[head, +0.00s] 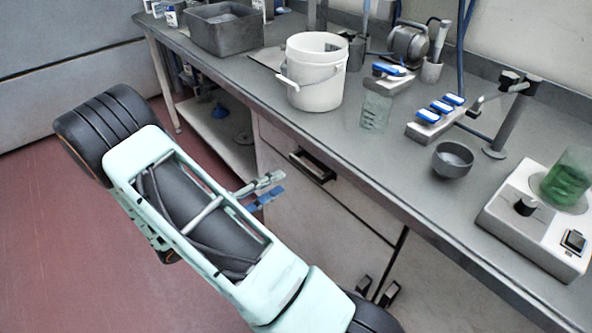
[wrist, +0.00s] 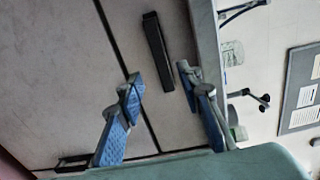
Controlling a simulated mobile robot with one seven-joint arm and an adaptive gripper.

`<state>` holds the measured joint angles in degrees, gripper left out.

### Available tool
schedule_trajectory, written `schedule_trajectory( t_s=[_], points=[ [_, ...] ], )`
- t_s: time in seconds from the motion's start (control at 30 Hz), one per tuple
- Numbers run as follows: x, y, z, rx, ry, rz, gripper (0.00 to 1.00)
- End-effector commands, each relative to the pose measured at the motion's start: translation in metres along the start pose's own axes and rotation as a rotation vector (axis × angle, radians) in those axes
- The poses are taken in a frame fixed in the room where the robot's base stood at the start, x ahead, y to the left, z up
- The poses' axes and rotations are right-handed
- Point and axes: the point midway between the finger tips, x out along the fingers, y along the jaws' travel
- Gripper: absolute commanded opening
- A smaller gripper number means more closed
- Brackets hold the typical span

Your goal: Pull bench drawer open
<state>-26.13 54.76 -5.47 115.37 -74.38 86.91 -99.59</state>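The bench drawer (head: 345,192) is a pale front panel under the grey worktop, and it looks flush with the cabinet. My gripper (head: 276,186) is open and empty, in front of the drawer and left of the handle in the head view. In the wrist view my gripper (wrist: 162,80) shows two blue-padded fingers spread apart, with a gap to the handle.
The worktop edge (head: 370,189) overhangs above the drawer. A white bucket (head: 316,85) stands on the bench near that edge. Dark lower handles (head: 388,293) show on the cabinet below. Red floor (head: 60,230) is clear at left.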

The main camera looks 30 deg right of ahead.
Motion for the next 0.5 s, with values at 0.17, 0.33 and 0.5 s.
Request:
schedule_trajectory(
  t_s=[0.17,0.33,0.5],
  points=[
    [0.007,0.004,-0.004,-0.024,0.005,-0.028,0.33],
    [0.034,0.003,-0.005,-0.023,0.008,-0.028,0.33],
    [0.067,0.003,-0.005,-0.022,0.008,-0.026,0.33]
  ],
)
